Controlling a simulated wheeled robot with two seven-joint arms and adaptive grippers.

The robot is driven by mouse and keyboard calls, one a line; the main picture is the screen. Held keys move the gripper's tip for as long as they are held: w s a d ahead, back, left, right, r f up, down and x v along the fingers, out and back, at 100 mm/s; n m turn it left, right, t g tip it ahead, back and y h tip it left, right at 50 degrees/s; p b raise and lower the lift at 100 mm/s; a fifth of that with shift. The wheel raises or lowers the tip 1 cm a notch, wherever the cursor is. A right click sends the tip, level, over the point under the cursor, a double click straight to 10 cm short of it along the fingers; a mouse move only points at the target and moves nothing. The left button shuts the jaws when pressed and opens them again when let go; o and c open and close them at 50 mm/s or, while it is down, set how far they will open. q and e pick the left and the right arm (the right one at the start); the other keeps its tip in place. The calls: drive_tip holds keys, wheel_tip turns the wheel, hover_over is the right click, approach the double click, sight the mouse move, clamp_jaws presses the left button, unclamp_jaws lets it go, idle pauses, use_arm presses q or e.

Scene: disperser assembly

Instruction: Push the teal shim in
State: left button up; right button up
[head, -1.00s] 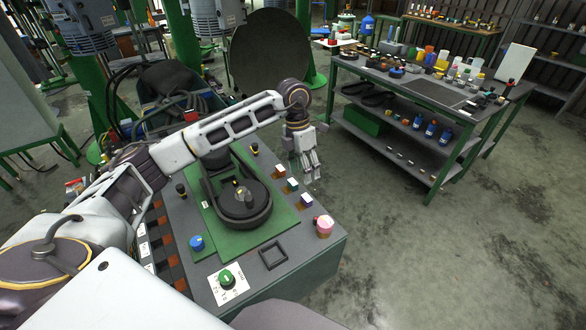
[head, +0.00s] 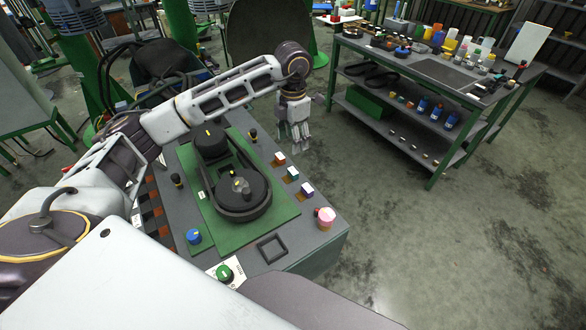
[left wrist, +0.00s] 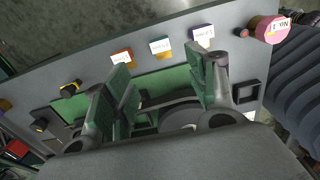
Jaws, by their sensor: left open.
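The teal shim (head: 292,174) is the middle one of three coloured shims in a row along the right edge of the console. It also shows in the left wrist view (left wrist: 160,46), with a white label on its top. It stands out above the console face. My left gripper (head: 300,145) is above the far end of the row, fingers pointing down, apart from the shims. In the left wrist view its two fingers (left wrist: 168,72) are spread with nothing between them, and the teal shim shows beyond the gap. My right gripper is out of view.
An orange shim (head: 280,159) and a purple shim (head: 307,189) flank the teal one. A pink knob (head: 326,216) stands nearer, by the console corner. A green plate with a black belt unit (head: 240,190) lies left of the row.

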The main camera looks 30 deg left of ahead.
sight(293, 170)
use_arm(q)
wheel_tip(293, 170, down, 12)
drive_tip(key=shift+r+p, duration=0.2)
drive_tip(key=shift+p, duration=0.8)
drive_tip(key=shift+f, duration=0.9)
clamp_jaws()
